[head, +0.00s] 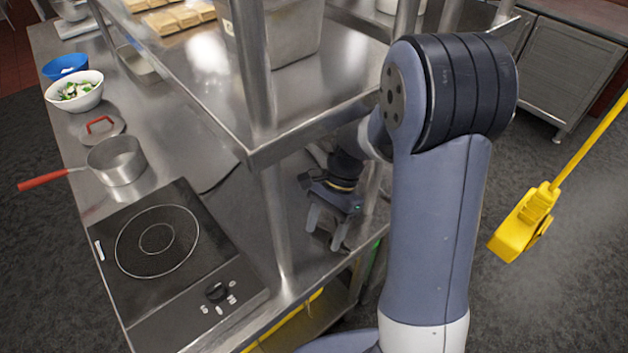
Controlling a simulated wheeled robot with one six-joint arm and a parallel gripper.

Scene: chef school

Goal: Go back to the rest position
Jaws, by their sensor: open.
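My gripper (327,230) shows in the head view below the raised steel shelf, right of a shelf post. Its two grey fingers point down and stand apart, with nothing seen between them. It is over the right end of the steel counter (222,222). Whether the fingertips touch the counter I cannot tell. My arm rises in front on the right and hides part of the shelf and counter behind it.
The raised steel shelf (215,85) and its post (277,228) stand close to my gripper. An induction hob (180,300), a red-handled saucepan (116,160), a lid (103,130), a white bowl (75,100) and a blue bowl (65,66) occupy the left. A yellow mop (522,222) is at right.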

